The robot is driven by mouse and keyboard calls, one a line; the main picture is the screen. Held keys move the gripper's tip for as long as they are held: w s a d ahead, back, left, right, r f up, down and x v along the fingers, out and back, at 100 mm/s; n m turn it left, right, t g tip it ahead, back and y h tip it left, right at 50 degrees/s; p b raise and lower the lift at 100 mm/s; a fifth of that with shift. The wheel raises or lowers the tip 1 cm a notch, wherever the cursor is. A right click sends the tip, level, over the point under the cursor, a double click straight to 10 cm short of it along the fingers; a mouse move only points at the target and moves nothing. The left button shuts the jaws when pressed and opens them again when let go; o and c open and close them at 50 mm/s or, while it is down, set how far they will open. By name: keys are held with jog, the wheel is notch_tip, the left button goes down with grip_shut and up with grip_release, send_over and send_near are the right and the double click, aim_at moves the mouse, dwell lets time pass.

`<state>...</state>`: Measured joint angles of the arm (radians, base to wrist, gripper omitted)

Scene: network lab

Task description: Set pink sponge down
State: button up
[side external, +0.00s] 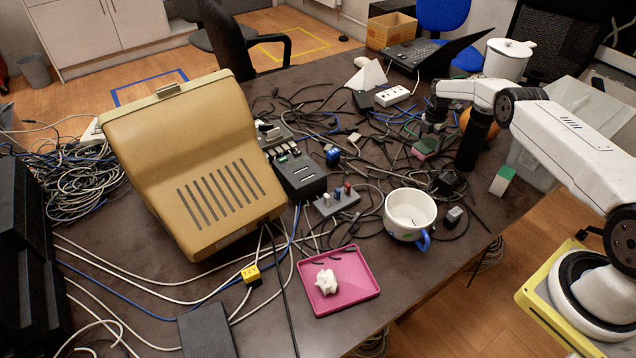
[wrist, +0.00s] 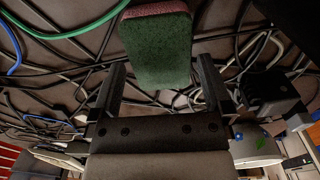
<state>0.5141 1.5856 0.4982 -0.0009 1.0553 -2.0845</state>
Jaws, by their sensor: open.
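The pink sponge (side external: 426,147) lies among the cables on the dark table, below my gripper (side external: 432,128) in the side view. In the wrist view the sponge (wrist: 156,47) shows a dark green face and a pink layer along its top edge. My gripper (wrist: 161,66) is open there, with one finger on each side of the sponge's near end. I see a gap between each finger and the sponge. In the side view my wrist partly covers the spot, and the fingertips are too small to make out clearly.
Tangled cables cover the table around the sponge. A white mug (side external: 410,213) with a blue handle and a pink tray (side external: 353,284) holding a white lump stand nearer the front. A green-and-white block (side external: 502,181) lies to the right, near the table edge.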

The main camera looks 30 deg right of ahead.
aim_at(425, 145)
notch_tip(425, 145, up, 10)
dwell(0.6)
jog(key=shift+f, duration=0.15)
dwell(0.4)
jog(key=s+a+r+m+t, duration=0.1)
jog(key=s+a+r+m, duration=0.2)
jog(key=a+r+m, duration=0.5)
jog(key=s+a+r+m, duration=0.1)
jog(key=s+a+r, duration=0.25)
jog(key=a, duration=0.75)
jog(key=s+a+m, duration=0.4)
jog(key=s+a, duration=0.2)
jog(key=s, duration=0.4)
jog(key=s+a+r+m+t, duration=0.1)
jog(key=s+a+m, duration=0.4)
jog(key=s, duration=0.5)
jog(key=shift+a+r+t, duration=0.25)
jog(key=shift+a+t, duration=0.05)
jog(key=shift+a, duration=0.2)
